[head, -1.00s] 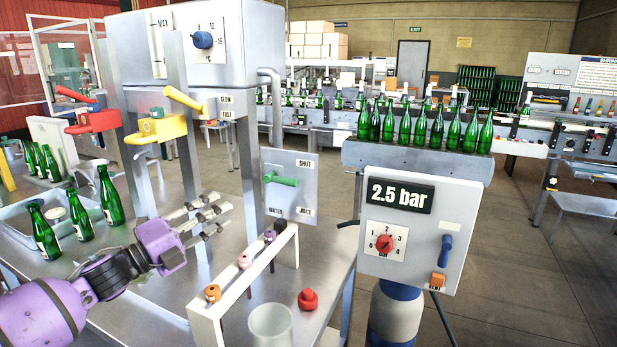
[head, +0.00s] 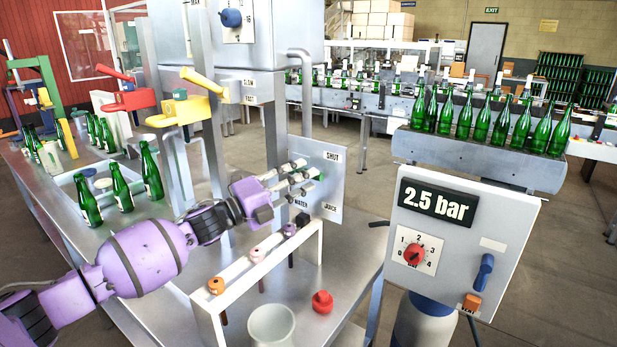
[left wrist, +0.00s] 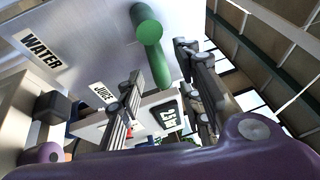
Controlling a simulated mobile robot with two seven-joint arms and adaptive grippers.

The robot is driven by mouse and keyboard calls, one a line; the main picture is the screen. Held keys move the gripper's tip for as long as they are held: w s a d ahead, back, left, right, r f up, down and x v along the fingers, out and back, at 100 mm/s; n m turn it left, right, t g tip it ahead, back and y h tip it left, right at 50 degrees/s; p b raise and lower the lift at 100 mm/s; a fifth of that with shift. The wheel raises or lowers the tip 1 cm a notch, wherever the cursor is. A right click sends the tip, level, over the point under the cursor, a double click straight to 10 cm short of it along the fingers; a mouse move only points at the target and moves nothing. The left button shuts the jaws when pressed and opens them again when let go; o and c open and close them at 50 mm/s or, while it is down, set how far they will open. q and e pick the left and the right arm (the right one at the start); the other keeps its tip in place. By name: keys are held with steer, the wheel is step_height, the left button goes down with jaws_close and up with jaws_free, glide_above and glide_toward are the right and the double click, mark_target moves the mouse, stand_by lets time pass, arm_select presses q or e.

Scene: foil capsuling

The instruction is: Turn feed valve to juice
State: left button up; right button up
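The feed valve is a green handle (head: 314,174) on a grey plate (head: 333,185) marked SHUT at the top, WATER at lower left and JUICE at lower right. In the head view my left gripper (head: 302,178) is in front of the plate and its fingers hide most of the handle. The left wrist view shows the green handle (left wrist: 151,40) between the two spread fingers, with gaps at its sides. The WATER label (left wrist: 40,50) and JUICE label (left wrist: 104,93) also show there. My left gripper is open. My right gripper is not in view.
Below the valve stands a white rack (head: 262,268) with several small coloured parts. A 2.5 bar gauge box (head: 465,245) stands at right. Green bottles (head: 118,187) stand at left.

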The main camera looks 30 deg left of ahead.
arm_select(q)
steer(key=shift+x, duration=0.95)
steer(key=shift+c, duration=0.2)
jaws_close()
